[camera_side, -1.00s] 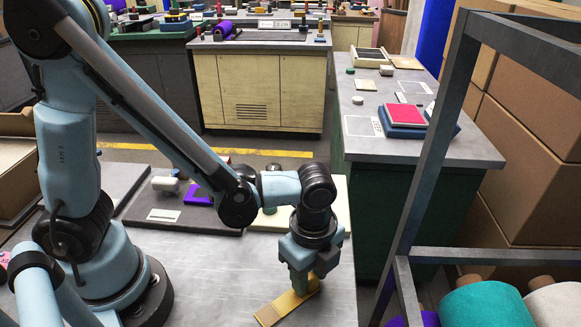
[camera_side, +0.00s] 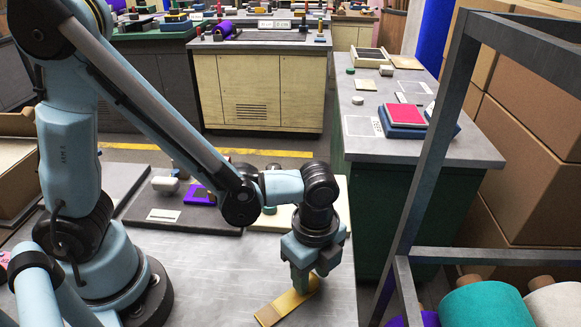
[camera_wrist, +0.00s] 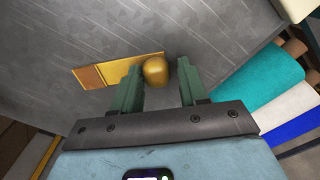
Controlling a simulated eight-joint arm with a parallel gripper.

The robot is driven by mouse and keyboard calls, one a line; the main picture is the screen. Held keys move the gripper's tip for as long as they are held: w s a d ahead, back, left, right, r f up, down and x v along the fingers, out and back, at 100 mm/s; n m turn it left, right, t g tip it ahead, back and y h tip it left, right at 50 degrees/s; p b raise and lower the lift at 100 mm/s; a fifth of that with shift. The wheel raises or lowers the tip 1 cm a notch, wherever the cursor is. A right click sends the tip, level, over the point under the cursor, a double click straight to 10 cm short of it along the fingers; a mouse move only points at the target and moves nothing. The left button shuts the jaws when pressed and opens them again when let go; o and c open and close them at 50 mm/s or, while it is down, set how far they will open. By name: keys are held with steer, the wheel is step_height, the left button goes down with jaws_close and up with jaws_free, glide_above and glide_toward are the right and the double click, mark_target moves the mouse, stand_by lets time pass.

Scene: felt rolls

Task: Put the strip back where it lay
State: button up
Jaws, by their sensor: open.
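The strip (camera_side: 276,311) is a flat yellow-tan bar lying on the grey bench top, with a browner patch at its near end. In the wrist view the strip (camera_wrist: 112,71) runs to the left of my gripper, and a rounded golden knob (camera_wrist: 155,71) shows at its right end. My gripper (camera_side: 301,288) is low over the strip's far end, pointing down. In the wrist view the open fingers of my gripper (camera_wrist: 160,83) stand on either side of the knob. Whether a finger touches the knob is unclear. My fingers hide part of the strip's far end.
A dark board (camera_side: 160,228) with a purple piece (camera_side: 199,196) lies behind on the bench, beside a cream board (camera_side: 342,205). A grey metal rack (camera_side: 428,150) and felt rolls (camera_side: 490,303) stand at the right. The bench left of the strip is clear.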

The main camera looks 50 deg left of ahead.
steer(key=shift+s+r, duration=0.25)
steer(key=shift+r, duration=0.9)
steer(key=shift+s+r, duration=0.2)
steer(key=shift+r, duration=0.9)
steer(key=shift+s+r, duration=0.25)
steer(key=shift+r, duration=0.9)
steer(key=shift+o, duration=0.3)
steer(key=o, duration=0.5)
steer(key=shift+r, duration=0.1)
step_height(320, 180, up, 12)
steer(key=shift+f, duration=0.1)
